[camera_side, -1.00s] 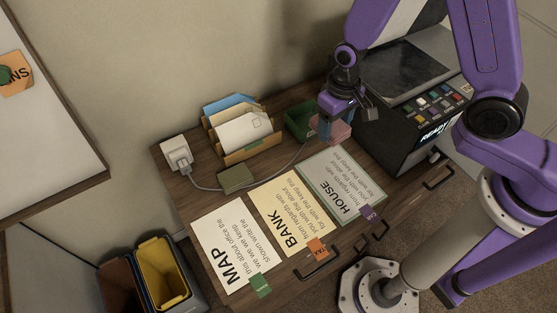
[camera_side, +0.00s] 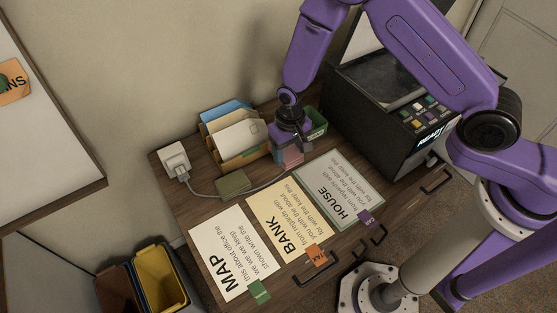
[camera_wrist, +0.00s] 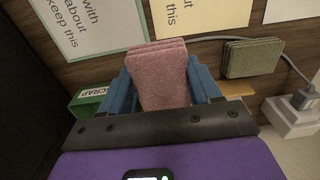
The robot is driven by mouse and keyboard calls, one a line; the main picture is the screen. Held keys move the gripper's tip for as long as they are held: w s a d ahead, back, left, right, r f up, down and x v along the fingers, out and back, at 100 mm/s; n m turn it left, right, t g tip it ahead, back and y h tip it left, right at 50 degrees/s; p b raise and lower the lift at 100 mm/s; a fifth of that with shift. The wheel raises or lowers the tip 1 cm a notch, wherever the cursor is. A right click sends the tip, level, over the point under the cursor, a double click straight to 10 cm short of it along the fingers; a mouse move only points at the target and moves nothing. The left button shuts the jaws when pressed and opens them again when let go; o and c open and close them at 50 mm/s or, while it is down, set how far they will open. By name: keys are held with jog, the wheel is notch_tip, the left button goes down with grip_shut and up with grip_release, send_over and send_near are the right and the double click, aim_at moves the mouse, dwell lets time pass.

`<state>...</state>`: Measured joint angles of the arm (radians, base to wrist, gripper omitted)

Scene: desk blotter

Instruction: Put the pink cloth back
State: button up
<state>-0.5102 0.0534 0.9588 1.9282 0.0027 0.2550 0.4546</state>
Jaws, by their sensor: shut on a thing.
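The pink cloth (camera_wrist: 160,75) is a folded, thick pad held between the blue fingers of my gripper (camera_wrist: 166,90) in the wrist view. In the side view my gripper (camera_side: 291,147) is shut on the pink cloth (camera_side: 289,158), low near the back of the desk. It is between the letter rack and the HOUSE sheet, left of the green box. A folded olive-green cloth (camera_side: 233,182) lies on the desk to the left, and also shows in the wrist view (camera_wrist: 253,58). Whether the pink cloth touches the desk I cannot tell.
The green box (camera_side: 318,124), labelled SCRAP in the wrist view, stands close by. A letter rack (camera_side: 246,155) with envelopes is behind left. A cable runs from the white socket box (camera_side: 174,158) past the olive cloth. MAP (camera_side: 232,262), BANK and HOUSE (camera_side: 350,184) sheets fill the front.

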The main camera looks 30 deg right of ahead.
aim_at(278, 171)
jog(key=w+f, duration=0.1)
jog(key=w+a+f, duration=0.1)
jog(key=f, duration=0.1)
jog(key=shift+w+a+f, duration=0.1)
jog(key=shift+w+f, duration=0.1)
jog(key=shift+w, duration=0.05)
jog(key=shift+w+a+f, duration=0.1)
jog(key=shift+w+f, duration=0.05)
jog(key=shift+f, duration=1.5)
jog(key=shift+f, duration=0.4)
jog(key=o, duration=1.2)
jog(key=shift+r, duration=0.1)
notch_tip(278, 171, up, 12)
jog(key=shift+f, duration=0.15)
jog(key=shift+r, duration=0.45)
jog(key=shift+r, duration=0.1)
